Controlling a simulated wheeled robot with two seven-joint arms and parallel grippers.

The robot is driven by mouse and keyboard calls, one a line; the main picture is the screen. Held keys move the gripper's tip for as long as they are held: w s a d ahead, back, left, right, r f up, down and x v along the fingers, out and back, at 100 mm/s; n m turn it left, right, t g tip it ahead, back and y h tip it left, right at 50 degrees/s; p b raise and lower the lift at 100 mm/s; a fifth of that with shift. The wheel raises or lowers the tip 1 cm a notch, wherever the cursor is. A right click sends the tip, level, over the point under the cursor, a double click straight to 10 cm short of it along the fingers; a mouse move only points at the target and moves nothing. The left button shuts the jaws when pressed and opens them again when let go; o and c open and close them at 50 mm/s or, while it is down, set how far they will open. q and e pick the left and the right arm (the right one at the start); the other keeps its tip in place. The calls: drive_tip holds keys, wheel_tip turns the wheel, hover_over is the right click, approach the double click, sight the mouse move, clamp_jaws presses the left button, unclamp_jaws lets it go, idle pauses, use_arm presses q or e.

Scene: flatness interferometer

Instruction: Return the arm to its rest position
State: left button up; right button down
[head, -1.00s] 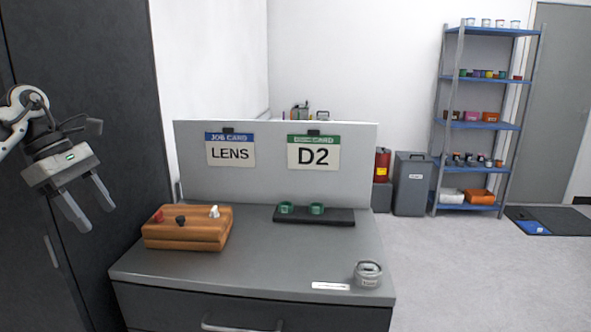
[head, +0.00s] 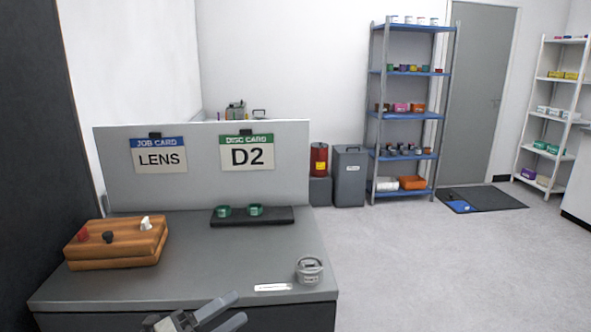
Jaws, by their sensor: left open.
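My left gripper (head: 239,307) shows at the bottom edge of the head view, in front of the grey bench. Its two fingers are apart, point up and to the right, and hold nothing. Most of its body and the arm behind it are cut off by the picture edge. My right gripper is not in view.
On the bench (head: 200,275) stand a wooden block with small knobs (head: 115,250), a dark holder (head: 285,216) with two green rings (head: 255,210), and a round grey pot (head: 309,269) near the front right. A panel (head: 205,185) stands behind. Open floor (head: 430,270) lies right.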

use_arm(q)
drive_tip(key=s+a+f+n+g+y, duration=0.1)
drive_tip(key=s+f+n+y, duration=0.5)
drive_tip(key=s+f+n, duration=0.3)
drive_tip(key=s+a+f+n+g+y, duration=0.1)
drive_tip(key=s+f+n+y, duration=0.6)
drive_tip(key=n, duration=1.1)
drive_tip(key=s+a+f, duration=0.1)
drive_tip(key=s+f, duration=0.2)
drive_tip(key=f, duration=0.2)
drive_tip(key=shift+s+a+f+n+y, duration=0.15)
drive_tip(key=shift+a+f+n+y, duration=0.05)
drive_tip(key=shift+f+n+y, duration=0.15)
